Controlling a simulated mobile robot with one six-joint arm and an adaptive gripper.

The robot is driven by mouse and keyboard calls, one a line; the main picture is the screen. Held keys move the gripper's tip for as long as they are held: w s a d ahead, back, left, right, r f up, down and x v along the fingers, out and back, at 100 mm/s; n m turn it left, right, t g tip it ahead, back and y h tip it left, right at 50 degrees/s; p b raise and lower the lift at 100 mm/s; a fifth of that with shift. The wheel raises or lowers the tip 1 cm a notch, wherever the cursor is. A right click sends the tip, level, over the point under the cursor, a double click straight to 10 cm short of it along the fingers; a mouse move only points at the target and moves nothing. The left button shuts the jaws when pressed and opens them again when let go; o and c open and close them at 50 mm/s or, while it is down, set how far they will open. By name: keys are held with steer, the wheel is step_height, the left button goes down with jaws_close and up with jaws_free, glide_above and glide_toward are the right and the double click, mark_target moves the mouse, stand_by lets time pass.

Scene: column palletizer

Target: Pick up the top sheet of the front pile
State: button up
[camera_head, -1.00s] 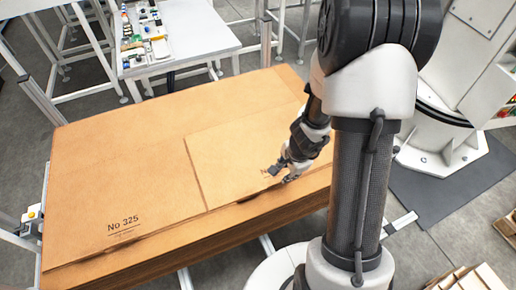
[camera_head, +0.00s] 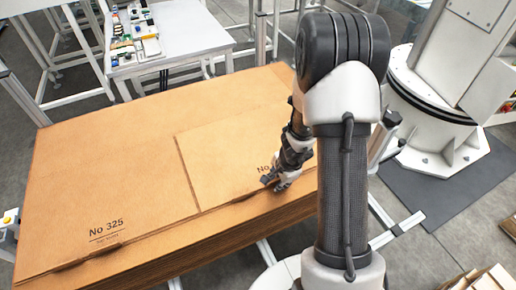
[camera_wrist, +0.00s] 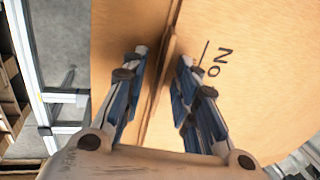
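A broad pile of brown cardboard sheets (camera_head: 90,180) is marked "No 325" at its front left corner. A smaller cardboard sheet (camera_head: 225,150) lies flat on its right part, its printed "No" partly hidden by my gripper. My gripper (camera_head: 272,184) is low at the front edge of this smaller sheet. In the wrist view my gripper (camera_wrist: 162,58) has its two fingers apart, one on each side of the cardboard edge that runs between them. The printed "No" lies to the right of the right finger. I cannot tell whether either finger touches the cardboard.
A white table (camera_head: 190,32) with small coloured parts stands behind the pile. White metal frame posts (camera_head: 261,40) rise near the back edge. Boxes (camera_head: 485,282) stand on the floor at the lower right. Grey floor is open in front of the pile.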

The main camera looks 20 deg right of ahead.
steer(key=shift+c, duration=0.2)
jaws_close()
stand_by(0.4)
